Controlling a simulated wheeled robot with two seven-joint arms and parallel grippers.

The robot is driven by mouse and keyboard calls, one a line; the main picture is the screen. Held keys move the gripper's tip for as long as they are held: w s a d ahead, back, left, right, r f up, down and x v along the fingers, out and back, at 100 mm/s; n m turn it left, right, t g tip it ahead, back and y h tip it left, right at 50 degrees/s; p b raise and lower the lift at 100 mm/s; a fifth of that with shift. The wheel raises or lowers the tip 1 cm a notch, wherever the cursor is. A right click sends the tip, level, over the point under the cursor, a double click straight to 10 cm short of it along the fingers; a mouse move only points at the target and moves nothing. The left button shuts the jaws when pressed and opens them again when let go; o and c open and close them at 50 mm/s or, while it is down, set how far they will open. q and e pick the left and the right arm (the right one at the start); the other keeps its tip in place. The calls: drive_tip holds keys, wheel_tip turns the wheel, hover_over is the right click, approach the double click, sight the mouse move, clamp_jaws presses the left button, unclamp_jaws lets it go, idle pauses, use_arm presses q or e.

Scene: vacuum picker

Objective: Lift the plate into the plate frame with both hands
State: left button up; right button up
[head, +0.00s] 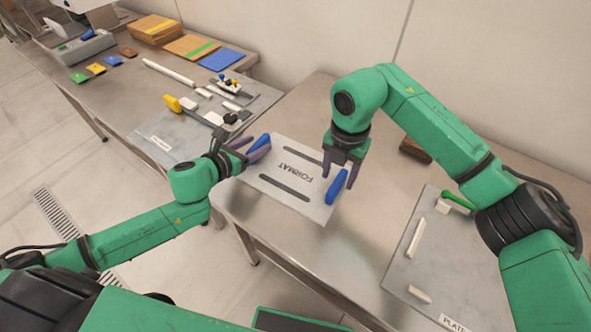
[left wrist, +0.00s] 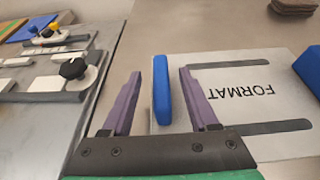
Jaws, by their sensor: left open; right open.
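The plate (head: 282,192) is a flat pale grey sheet marked FORMAT, with two dark slots and a blue handle at each end. It lies over the near table. Its left handle (head: 260,154) stands between the spread purple fingers of my left gripper (head: 247,148); the left wrist view shows this handle (left wrist: 162,92) with gaps on both sides. My right gripper (head: 339,177) points down over the right handle (head: 336,187), fingers apart around it. The plate frame (head: 440,258), a grey board with white blocks, a green lever and a partly cut-off PLATE label, lies at right.
A dark brown block (head: 415,150) sits behind my right arm. A second table (head: 125,95) at the left carries a grey fixture board (head: 165,137) with a yellow-handled part, plus coloured tiles and boards. Bare tabletop (head: 365,225) lies between plate and frame.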

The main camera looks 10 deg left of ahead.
sight(265, 140)
use_arm(q)
drive_tip(key=x, duration=0.4)
drive_tip(key=shift+w+d, duration=0.2)
drive_tip(key=shift+w, duration=0.05)
use_arm(e)
wheel_tip(265, 140, down, 4)
drive_tip(key=shift+f, duration=0.25)
use_arm(q)
clamp_jaws()
use_arm(e)
clamp_jaws()
use_arm(q)
drive_tip(key=shift+s, duration=0.1)
use_arm(e)
drive_tip(key=shift+r, duration=0.1)
